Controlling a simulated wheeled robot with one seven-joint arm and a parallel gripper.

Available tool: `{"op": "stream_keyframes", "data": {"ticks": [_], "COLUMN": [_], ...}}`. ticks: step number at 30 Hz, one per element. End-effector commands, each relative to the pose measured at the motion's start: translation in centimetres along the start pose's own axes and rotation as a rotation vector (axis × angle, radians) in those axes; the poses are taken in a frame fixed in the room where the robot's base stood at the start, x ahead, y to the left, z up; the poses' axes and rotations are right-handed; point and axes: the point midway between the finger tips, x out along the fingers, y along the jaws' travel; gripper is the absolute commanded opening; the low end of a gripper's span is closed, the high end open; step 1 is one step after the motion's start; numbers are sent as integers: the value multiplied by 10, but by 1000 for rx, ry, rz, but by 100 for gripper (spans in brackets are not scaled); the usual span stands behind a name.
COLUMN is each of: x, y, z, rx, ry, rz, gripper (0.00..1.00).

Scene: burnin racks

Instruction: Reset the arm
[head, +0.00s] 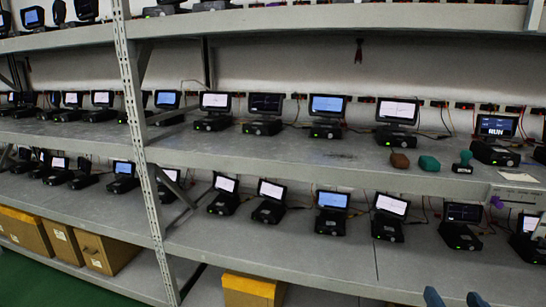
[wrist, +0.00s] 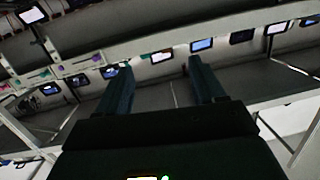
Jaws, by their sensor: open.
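My gripper (wrist: 160,75) is open and empty in the wrist view, its two dark blue-green fingers spread apart. Nothing is between the fingers; the rack's shelves and screens show beyond them. In the head view, only the two blue fingertips of my gripper (head: 454,298) show at the bottom right edge, in front of the lower shelf. The rest of my arm is out of the head view.
The upper shelf (head: 250,150) holds a row of small screen devices, plus a brown lump (head: 400,160), a green lump (head: 429,163) and a teal-handled stamp (head: 463,163). The lower shelf (head: 290,250) holds more devices. Cardboard boxes (head: 105,252) sit below. A metal post (head: 140,140) stands at left.

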Motion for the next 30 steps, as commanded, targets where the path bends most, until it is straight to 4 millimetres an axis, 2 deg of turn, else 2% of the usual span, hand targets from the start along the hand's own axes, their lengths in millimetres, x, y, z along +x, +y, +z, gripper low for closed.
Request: {"op": "stream_keyframes", "data": {"ticks": [1,3,6,12,18,24,27,30], "x": [-20,-44,-80,-154,-229,-298,-325,-344], "y": [-2,-5,-8,-12,-15,-15,-15,-14], "z": [18,35,57,86,99,95,89,83], "rx": [-10,-23,-40,-66,-83,-92,-95,-96], "ry": [-16,-25,-39,-66,-92,-116,-125,-130], "rz": [-12,-28,-52,-95,-133,-164,-175,-181], "gripper": [68,68,68,68,68,68,68,68]}}
